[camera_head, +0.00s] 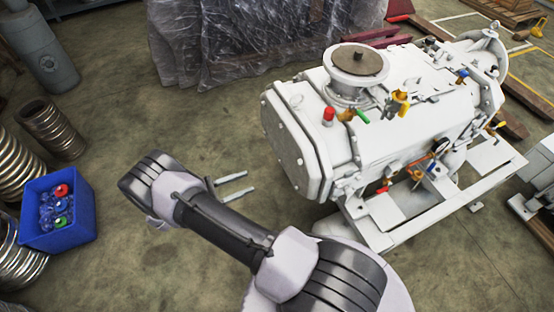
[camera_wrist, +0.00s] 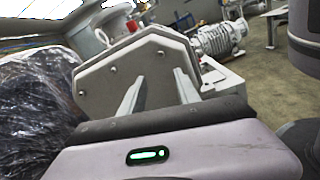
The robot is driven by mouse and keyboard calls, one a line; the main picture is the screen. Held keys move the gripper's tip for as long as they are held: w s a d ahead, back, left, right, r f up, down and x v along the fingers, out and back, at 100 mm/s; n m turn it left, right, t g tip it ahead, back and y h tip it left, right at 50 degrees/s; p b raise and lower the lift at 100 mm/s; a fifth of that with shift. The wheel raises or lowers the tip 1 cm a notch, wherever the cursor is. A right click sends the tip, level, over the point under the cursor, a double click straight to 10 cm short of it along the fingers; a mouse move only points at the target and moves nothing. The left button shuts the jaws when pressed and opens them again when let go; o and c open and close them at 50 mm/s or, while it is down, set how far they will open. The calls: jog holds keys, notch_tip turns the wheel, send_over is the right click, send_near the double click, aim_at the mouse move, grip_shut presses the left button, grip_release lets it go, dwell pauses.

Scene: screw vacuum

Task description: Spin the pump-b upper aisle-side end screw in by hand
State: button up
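The white pump (camera_head: 375,120) stands on a pale frame, its angled end plate (camera_head: 292,145) facing my arm. The end plate (camera_wrist: 120,85) also fills the middle of the wrist view, with a few small screw heads on it, one (camera_wrist: 161,57) at its upper right and another (camera_wrist: 113,69) at upper middle. I cannot tell which of them is the upper aisle-side end screw. My gripper (camera_head: 249,181) is open and empty, left of the end plate and apart from it. In the wrist view its two fingers (camera_wrist: 156,85) stand apart in front of the plate.
A blue crate (camera_head: 60,228) with coloured items stands at far left beside coiled metal hoses (camera_head: 45,130). A plastic-wrapped load (camera_head: 250,40) is behind the floor gap. A grey cylinder (camera_head: 42,55) stands at upper left. Floor between the crate and pump is mostly clear.

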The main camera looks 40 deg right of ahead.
aim_at(298, 163)
jog(key=b+x, duration=0.2)
jog(key=x, duration=1.5)
jog(key=shift+s+b, duration=0.2)
jog(key=shift+b, duration=0.1)
grip_shut()
